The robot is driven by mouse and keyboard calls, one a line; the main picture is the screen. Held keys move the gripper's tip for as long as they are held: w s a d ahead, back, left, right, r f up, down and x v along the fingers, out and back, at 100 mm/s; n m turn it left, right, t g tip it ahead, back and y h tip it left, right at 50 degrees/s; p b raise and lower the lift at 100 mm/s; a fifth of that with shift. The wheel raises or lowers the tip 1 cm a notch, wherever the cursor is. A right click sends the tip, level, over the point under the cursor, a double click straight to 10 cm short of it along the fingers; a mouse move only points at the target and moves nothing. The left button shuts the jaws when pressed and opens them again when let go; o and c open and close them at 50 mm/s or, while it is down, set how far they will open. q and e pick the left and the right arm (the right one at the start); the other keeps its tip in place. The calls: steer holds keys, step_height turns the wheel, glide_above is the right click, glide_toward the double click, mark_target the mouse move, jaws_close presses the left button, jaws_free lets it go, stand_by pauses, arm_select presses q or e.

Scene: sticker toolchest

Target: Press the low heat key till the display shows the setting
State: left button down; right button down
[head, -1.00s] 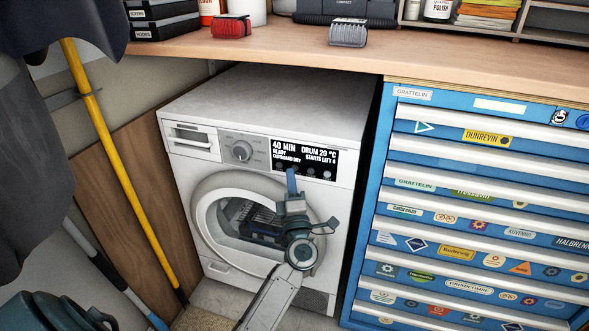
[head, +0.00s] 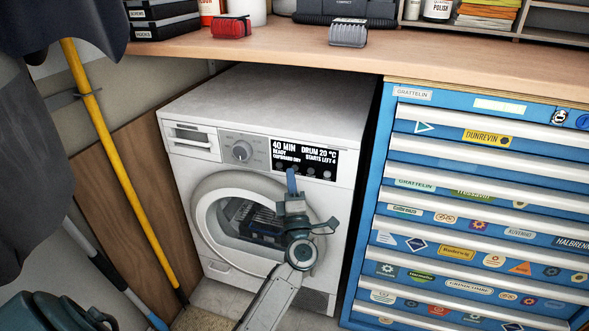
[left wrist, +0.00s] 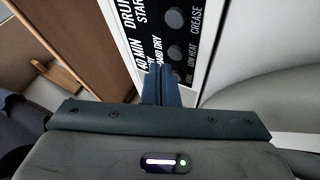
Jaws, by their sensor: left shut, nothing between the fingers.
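The white dryer (head: 300,82) stands under the bench, with a black display (head: 312,150) on its front panel. The display reads 40 MIN, DRUM 20 °C, READY, CUPBOARD DRY and a STARTS LEFT line. In the left wrist view, the low heat key (left wrist: 175,52) is a round dark key beside its LOW HEAT label. My left gripper (head: 291,173) is shut and empty, its blue fingertips up at the lower edge of the display. In the left wrist view the fingertips (left wrist: 160,69) are close to the key row; contact cannot be told. My right gripper is not in view.
The dryer's round door (head: 212,205) is below the panel, behind my arm. A blue drawer chest (head: 385,200) stands close on the right. A yellow pole (head: 115,150) leans on the left. The wooden bench top (head: 300,45) overhangs the dryer.

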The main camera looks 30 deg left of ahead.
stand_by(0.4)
arm_select(q)
steer(key=shift+w+a, duration=0.1)
steer(key=shift+w, duration=0.3)
steer(key=shift+w+a, duration=0.1)
steer(key=shift+w, duration=0.25)
stand_by(0.7)
steer(key=shift+s+p, duration=0.15)
steer(key=shift+p, duration=0.15)
steer(key=shift+s, duration=0.35)
steer(key=shift+s+d+p, duration=0.2)
steer(key=shift+s+p, duration=0.1)
